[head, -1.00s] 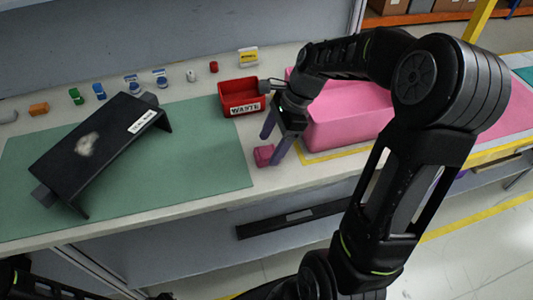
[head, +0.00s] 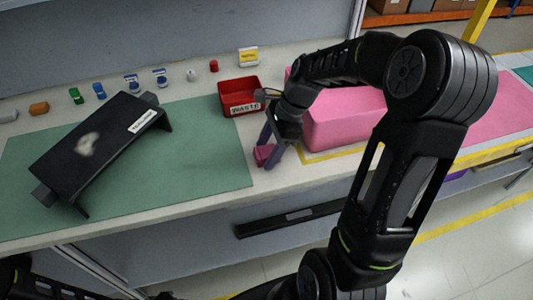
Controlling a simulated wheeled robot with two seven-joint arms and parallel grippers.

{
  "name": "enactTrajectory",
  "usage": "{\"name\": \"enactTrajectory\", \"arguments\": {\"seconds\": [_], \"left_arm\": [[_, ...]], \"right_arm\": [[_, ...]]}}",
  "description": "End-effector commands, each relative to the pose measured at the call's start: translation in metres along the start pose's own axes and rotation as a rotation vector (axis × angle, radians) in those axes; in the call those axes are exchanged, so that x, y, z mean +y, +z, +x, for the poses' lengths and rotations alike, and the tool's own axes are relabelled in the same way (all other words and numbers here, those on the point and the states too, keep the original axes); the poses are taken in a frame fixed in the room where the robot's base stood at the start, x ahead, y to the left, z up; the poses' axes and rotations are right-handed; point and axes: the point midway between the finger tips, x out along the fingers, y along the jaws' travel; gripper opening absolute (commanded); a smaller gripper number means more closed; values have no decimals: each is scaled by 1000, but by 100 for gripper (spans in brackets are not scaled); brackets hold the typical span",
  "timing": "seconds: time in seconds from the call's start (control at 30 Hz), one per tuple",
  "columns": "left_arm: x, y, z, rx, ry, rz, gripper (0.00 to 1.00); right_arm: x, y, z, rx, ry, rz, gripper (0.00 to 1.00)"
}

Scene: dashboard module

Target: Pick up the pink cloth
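The pink cloth (head: 262,152) is a small dark-pink folded piece on the pale bench top, just right of the green mat. My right gripper (head: 269,155) has come down over it from above. Its two grey-purple fingers stand apart, with the cloth low between them. The fingers hide part of the cloth, and I cannot tell whether they touch it. Dark links of my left arm show at the lower left edge, but its gripper is not in view.
A red waste bin (head: 238,84) stands behind the gripper. A large pink box (head: 343,122) is close on its right. A black dashboard module (head: 60,160) lies on the green mat (head: 205,150). Several small coloured parts line the back. The bench's front edge is near.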

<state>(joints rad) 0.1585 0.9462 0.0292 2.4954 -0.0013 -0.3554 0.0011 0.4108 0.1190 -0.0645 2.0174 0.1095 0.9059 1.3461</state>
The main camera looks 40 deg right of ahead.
Motion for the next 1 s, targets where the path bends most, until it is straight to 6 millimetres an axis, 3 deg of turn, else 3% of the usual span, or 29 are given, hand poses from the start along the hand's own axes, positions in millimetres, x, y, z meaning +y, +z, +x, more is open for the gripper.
{"name": "enactTrajectory", "arguments": {"seconds": [0.63, 1.0], "left_arm": [[0, 0, 0, 0, 0, 0, 33], [0, 0, 0, 0, 0, 0, 33]], "right_arm": [[0, 0, 0, 0, 0, 0, 5], [-1, 4, -9, 0, -2, -1, 5]]}}
